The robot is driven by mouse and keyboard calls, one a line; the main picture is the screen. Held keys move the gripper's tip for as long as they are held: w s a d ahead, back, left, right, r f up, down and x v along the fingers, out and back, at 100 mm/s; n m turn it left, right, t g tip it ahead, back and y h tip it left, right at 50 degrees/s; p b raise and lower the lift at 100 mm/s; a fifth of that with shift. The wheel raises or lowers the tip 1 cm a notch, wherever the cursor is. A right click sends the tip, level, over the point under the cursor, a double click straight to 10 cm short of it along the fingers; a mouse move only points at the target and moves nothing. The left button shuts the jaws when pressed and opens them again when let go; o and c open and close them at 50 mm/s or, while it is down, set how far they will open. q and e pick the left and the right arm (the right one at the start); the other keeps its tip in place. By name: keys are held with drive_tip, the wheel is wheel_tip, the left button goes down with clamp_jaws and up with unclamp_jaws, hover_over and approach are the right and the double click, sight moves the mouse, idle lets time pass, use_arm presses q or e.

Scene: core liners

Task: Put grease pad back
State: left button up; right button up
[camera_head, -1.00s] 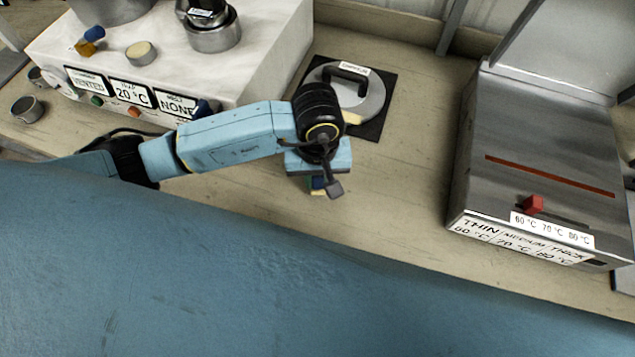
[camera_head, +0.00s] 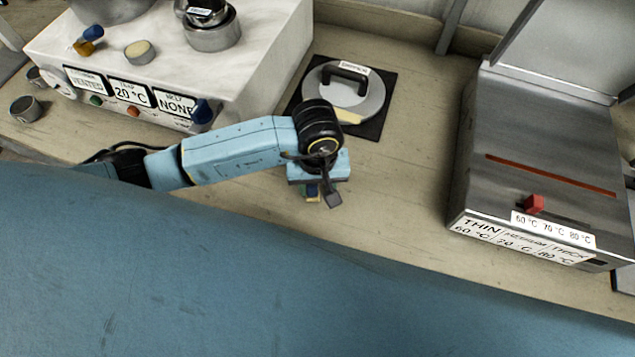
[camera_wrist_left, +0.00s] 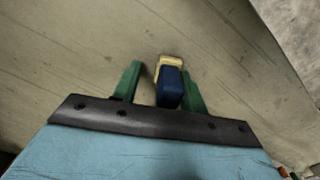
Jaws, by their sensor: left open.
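The grease pad appears to be the small piece with a dark blue grip (camera_wrist_left: 169,88) and a cream end, seen in the left wrist view. It lies between the two green fingers of my left gripper (camera_wrist_left: 160,80), closer to the right finger. The fingers are open, with a clear gap on the left side. In the head view my left gripper (camera_head: 313,188) points down over the front of the bench, and only a bit of blue and yellow shows below it. I cannot tell whether the pad touches the bench. My right gripper is not in view.
A round metal plate with a black handle (camera_head: 346,72) sits on a dark mat behind my gripper. A white control unit (camera_head: 262,60) stands at the left, a steel heater box (camera_head: 530,150) at the right. The bench (camera_head: 405,180) between is clear.

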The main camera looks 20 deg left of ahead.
use_arm(q)
wheel_tip(320, 180, up, 12)
drive_tip(key=shift+r, duration=0.15)
idle(0.4)
